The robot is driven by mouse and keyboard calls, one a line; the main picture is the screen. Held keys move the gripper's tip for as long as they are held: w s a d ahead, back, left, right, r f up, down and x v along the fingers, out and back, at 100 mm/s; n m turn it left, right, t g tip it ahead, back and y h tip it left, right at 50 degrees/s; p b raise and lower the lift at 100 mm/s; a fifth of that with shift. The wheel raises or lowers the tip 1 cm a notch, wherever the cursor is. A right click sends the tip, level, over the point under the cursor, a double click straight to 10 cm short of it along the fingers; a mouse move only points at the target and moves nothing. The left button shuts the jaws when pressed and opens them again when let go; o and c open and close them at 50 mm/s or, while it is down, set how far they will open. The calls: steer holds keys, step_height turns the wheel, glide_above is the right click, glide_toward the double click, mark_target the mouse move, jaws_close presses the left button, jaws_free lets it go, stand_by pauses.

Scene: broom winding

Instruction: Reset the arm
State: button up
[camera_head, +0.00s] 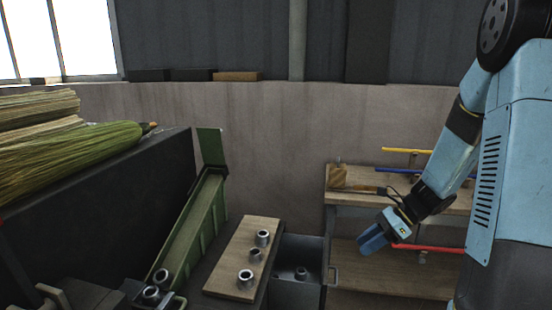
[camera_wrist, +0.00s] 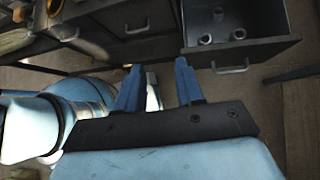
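My arm hangs on the right of the head view, bent down and to the left. My gripper (camera_head: 372,240) is in front of the wooden workbench (camera_head: 400,270), with its blue fingers pointing down and left. In the wrist view my gripper (camera_wrist: 159,88) shows two blue fingers spread apart with nothing between them. The gripper is open and empty. Floor and an open drawer (camera_wrist: 240,50) show beyond the fingers.
A wooden board (camera_head: 232,275) with several metal sockets (camera_head: 263,238) lies beside an open grey drawer (camera_head: 298,288). Broom straw bundles (camera_head: 60,150) lie on the dark bench at left. A green trough (camera_head: 190,235) stands between. Coloured bars (camera_head: 408,150) are on the workbench.

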steer(key=s+a+r+n+t+h, duration=0.1)
steer(key=s+r+n+t+h, duration=0.4)
steer(key=s+r+n, duration=1.3)
steer(key=shift+r+n+t+h, duration=0.4)
steer(key=shift+r+n+h, duration=0.85)
steer(key=shift+h, duration=0.95)
steer(key=shift+s+a+r, duration=0.1)
steer(key=shift+s, duration=0.05)
